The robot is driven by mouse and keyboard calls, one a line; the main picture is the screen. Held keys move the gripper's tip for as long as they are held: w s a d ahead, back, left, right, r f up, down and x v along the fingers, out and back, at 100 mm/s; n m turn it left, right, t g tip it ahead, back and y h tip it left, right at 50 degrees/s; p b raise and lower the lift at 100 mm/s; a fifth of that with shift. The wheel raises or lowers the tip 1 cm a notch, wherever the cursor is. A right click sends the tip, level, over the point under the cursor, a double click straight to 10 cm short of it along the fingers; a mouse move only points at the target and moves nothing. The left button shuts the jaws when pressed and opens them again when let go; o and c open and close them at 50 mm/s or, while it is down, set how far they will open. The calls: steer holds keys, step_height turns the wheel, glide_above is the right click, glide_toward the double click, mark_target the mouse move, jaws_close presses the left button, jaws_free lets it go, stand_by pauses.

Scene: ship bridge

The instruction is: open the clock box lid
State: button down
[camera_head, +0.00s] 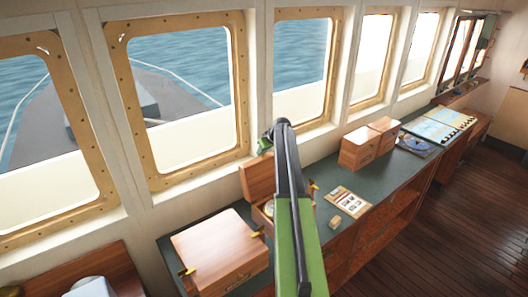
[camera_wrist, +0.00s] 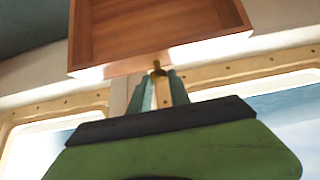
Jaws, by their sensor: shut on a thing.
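The clock box (camera_head: 252,212) stands on the green counter, with part of a round brass-edged clock (camera_head: 268,207) showing inside. Its wooden lid (camera_head: 256,180) is raised and stands upright at the back of the box. My green arm hides the box's right part. My gripper (camera_head: 266,142) is at the lid's top edge. In the wrist view, the hollow wooden inside of the lid (camera_wrist: 160,28) fills the top. My gripper's two fingers (camera_wrist: 161,90) are shut on a small brass tab (camera_wrist: 157,69) at the lid's edge.
A larger closed wooden box (camera_head: 220,247) with brass latches stands at the left, near the clock box. A printed card (camera_head: 348,201) and a small wooden block (camera_head: 335,222) lie to the right. Wooden boxes (camera_head: 362,149) and charts (camera_head: 440,127) are farther along. Framed windows (camera_head: 180,95) rise behind.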

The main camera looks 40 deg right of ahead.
steer(key=shift+w+a, duration=0.2)
steer(key=c, duration=1.2)
jaws_free()
steer(key=shift+c, duration=0.2)
steer(key=shift+d, duration=0.15)
steer(key=shift+s, duration=0.15)
steer(key=p+v, duration=0.2)
steer(key=v, duration=0.1)
steer(key=p+v, duration=0.3)
steer(key=shift+w+r, duration=0.25)
steer(key=shift+r, duration=0.05)
steer(key=s+f+b, duration=0.1)
steer(key=s, duration=1)
steer(key=shift+s+a+f, duration=0.2)
steer(key=shift+s+a, duration=0.05)
steer(key=shift+s, duration=0.15)
steer(key=shift+f, duration=0.1)
